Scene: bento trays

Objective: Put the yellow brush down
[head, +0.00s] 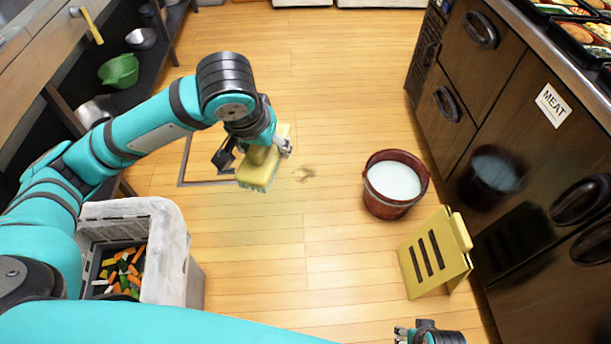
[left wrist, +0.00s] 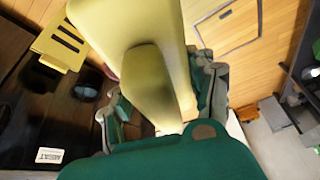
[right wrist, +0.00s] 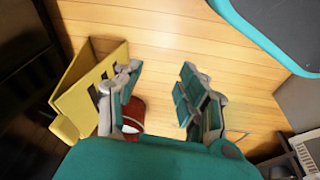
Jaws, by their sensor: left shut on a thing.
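The yellow brush (head: 258,174) is in my left gripper (head: 252,148), held above the wooden floor with its pale bristles facing down. In the left wrist view the brush (left wrist: 150,80) fills the middle, and the fingers of the left gripper (left wrist: 160,100) close on its handle from both sides. My right gripper (head: 428,334) shows only in part at the bottom edge of the head view. In the right wrist view the right gripper (right wrist: 158,95) has its fingers wide apart with nothing between them.
A reddish bucket (head: 384,208) of whitish liquid and a yellow folding sign (head: 435,255) stand near dark cabinets (head: 510,130). A grey bin (head: 185,235) holds vegetable scraps. The middle floor is clear.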

